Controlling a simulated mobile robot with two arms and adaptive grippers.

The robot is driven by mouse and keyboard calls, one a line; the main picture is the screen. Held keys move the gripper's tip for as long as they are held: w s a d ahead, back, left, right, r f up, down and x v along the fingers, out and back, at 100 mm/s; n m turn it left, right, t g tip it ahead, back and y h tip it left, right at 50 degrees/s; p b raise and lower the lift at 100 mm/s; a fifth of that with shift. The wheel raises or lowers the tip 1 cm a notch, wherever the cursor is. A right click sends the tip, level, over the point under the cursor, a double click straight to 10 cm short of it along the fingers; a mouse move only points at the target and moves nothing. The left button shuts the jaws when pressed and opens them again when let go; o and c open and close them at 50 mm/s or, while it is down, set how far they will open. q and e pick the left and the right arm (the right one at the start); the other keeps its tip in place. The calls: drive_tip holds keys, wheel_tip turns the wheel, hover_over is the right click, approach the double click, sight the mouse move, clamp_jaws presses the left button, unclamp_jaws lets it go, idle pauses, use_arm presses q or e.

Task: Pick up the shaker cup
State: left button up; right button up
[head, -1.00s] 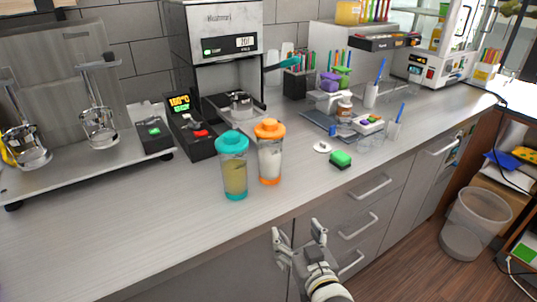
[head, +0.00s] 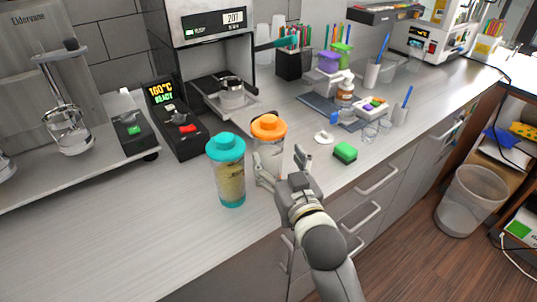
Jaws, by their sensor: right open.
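Two shaker cups stand upright side by side near the counter's front edge. One is a clear cup with a teal lid and base (head: 227,172) and yellowish contents. The other, just right and slightly behind, has an orange lid (head: 269,128) and pale contents. My right gripper (head: 281,166) is open in front of the orange-lidded cup and hides its lower part. Its left finger is close to the cup's front, between the two cups; I cannot tell whether it touches. My left gripper is not in view.
A green sponge (head: 345,152) and a small white disc (head: 323,137) lie right of the gripper. The sealer machine (head: 215,40) and a black control box (head: 176,118) stand behind the cups. The counter at the front left (head: 120,220) is clear.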

sight(274, 154)
drive_tip(key=shift+w+a, duration=0.15)
drive_tip(key=shift+w, duration=0.3)
drive_tip(key=shift+w+a+f, duration=0.1)
drive_tip(key=shift+w, duration=0.15)
drive_tip(key=p+x, duration=0.1)
drive_tip(key=x, duration=0.2)
drive_tip(key=shift+w+a, duration=0.3)
drive_tip(key=shift+w+a+p, duration=0.2)
drive_tip(key=shift+w+p, duration=0.1)
drive_tip(key=shift+w, duration=0.3)
drive_tip(key=shift+s, duration=0.1)
drive_tip(key=shift+c, duration=1.3)
drive_tip(key=c, duration=0.7)
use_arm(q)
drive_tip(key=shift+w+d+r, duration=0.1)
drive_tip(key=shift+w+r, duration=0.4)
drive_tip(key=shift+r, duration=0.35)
use_arm(e)
drive_tip(key=shift+c, duration=0.7)
